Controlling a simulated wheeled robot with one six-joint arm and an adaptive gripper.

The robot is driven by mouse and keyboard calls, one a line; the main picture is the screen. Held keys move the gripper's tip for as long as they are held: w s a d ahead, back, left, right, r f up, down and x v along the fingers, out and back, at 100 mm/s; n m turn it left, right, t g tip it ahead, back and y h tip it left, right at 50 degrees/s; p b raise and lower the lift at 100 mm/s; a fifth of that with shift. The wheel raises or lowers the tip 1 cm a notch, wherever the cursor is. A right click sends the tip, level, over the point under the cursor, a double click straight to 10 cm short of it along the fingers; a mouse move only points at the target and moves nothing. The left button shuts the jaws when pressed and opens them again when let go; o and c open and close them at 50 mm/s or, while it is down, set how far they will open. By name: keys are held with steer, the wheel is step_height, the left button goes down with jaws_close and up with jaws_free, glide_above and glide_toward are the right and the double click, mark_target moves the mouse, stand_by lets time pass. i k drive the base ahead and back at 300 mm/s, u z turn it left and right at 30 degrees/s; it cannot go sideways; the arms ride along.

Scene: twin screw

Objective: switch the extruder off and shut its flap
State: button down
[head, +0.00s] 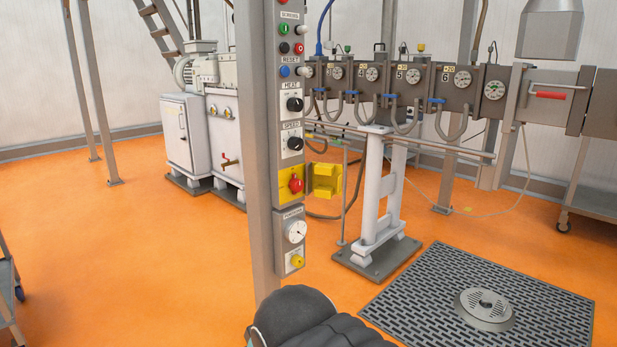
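The extruder's long grey barrel (405,82) with numbered zones and round gauges runs across the upper right. Its control post (258,150) stands upright in the middle. A red rotary switch (296,184) sits on a yellow plate on the post; its exact setting is too small to tell. A yellow flap-like piece (325,180) juts out to the right beside this switch, leaving the switch uncovered. Above are small push buttons, including a red one (299,49), and black knobs marked heat (295,104) and speed (295,143). My gripper is not in view; a dark part of my arm shows at the bottom.
A floor grate (430,290) with a round drain cover (485,308) lies at the lower right. A white support stand (380,200) is behind the post. White cabinets (185,135) stand at the back left. A cart (10,280) is at the left edge. Orange floor is clear at left.

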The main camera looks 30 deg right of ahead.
mark_target(296, 184)
steer(key=i, duration=6)
steer(key=z, duration=5.1)
steer(key=i, duration=1.7)
steer(key=z, duration=0.05)
